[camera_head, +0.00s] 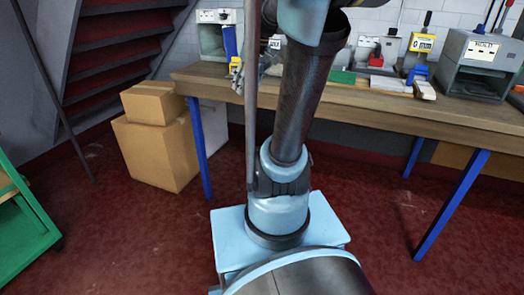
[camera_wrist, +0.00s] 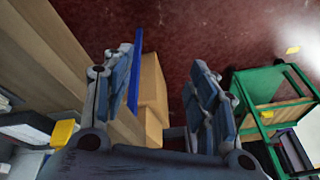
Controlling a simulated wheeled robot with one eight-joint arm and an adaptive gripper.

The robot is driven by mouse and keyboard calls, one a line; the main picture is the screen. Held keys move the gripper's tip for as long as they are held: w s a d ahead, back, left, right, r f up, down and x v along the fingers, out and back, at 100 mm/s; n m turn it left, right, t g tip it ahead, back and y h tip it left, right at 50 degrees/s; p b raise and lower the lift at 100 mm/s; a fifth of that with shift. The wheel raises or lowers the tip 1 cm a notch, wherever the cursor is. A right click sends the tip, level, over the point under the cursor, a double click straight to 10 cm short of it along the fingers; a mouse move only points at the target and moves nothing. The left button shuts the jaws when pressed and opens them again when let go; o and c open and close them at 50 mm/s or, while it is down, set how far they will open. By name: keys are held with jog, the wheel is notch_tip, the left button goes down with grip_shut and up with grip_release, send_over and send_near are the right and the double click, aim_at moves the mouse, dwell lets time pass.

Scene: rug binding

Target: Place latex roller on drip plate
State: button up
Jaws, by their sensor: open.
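My gripper (camera_head: 243,76) is over the far left end of the bench in the head view, partly behind a thin upright bar. In the wrist view its two fingers (camera_wrist: 168,88) are spread wide with nothing between them. I cannot surely pick out the latex roller or the drip plate. A small pale object (camera_head: 425,90) lies at the bench's front edge, right of my arm, beside a flat pale piece (camera_head: 391,84). A green flat piece (camera_head: 342,76) lies left of them. My arm hides part of the bench.
The wooden bench (camera_head: 455,118) has blue legs (camera_head: 452,205). A grey box marked HOLD (camera_head: 480,62) stands at its right. A red block (camera_head: 376,60) and a yellow sign (camera_head: 422,42) stand behind. Cardboard boxes (camera_head: 158,150) and a green cart (camera_head: 25,225) stand left. Red floor is open between.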

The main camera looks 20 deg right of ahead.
jog(key=s+d+f+m+h, duration=0.1)
jog(key=s+f+m, duration=0.4)
jog(key=s+f, duration=1.2)
jog(key=shift+s+h, duration=0.65)
jog(key=shift+h, duration=0.25)
jog(key=shift+d, duration=0.1)
jog(key=shift+w+f, duration=0.2)
jog(key=shift+w, duration=0.25)
